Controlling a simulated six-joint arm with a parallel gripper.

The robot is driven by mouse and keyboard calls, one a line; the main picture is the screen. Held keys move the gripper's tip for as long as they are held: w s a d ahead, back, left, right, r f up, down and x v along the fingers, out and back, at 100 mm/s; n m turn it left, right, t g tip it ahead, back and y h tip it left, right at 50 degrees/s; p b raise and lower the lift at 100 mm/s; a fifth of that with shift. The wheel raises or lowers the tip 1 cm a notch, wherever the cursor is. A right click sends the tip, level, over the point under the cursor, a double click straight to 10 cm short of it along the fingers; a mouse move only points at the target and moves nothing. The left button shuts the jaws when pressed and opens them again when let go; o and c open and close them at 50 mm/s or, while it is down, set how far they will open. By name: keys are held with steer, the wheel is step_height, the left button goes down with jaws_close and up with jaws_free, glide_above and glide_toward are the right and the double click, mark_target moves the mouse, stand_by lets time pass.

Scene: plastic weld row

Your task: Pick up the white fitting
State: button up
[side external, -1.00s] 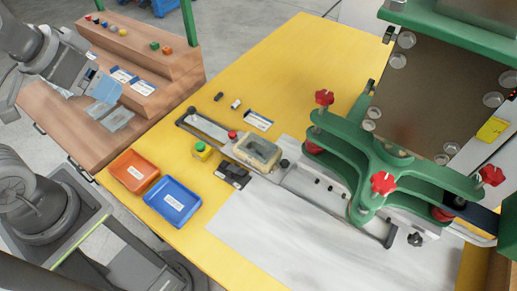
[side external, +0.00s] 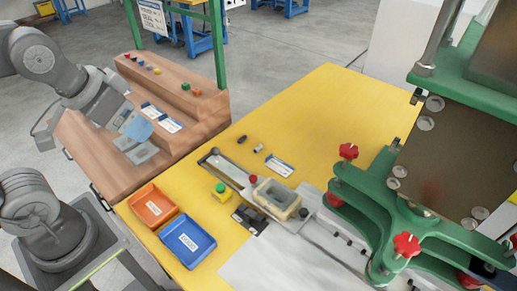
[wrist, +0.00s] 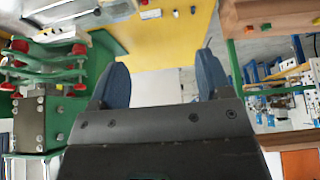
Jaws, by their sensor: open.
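In the wrist view the white fitting (wrist: 175,12) is a tiny shape near the top edge. My gripper (side external: 141,139) is over the wooden bench at the left, well away from the fitting. In the wrist view its blue fingers (wrist: 163,66) are spread wide with nothing between them.
An orange bin (side external: 152,206) and a blue bin (side external: 187,241) stand at the table's near left edge. A fixture with a pale box (side external: 276,197) lies in front of the fittings. A green press with red knobs (side external: 407,244) fills the right. The table behind the fittings is clear.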

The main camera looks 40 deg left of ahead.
stand_by(0.3)
steer(key=n+g, duration=0.6)
steer(key=n, duration=1.2)
glide_above(259, 147)
step_height(259, 147, down, 22)
steer(key=r, duration=0.1)
steer(key=f, duration=0.9)
steer(key=shift+w+a+f, duration=0.25)
steer(key=shift+s+d+f, duration=0.1)
steer(key=shift+d+f, duration=0.05)
steer(key=shift+f, duration=1.15)
steer(key=shift+s+d+f, duration=0.1)
steer(key=shift+f, duration=1.15)
steer(key=c, duration=1)
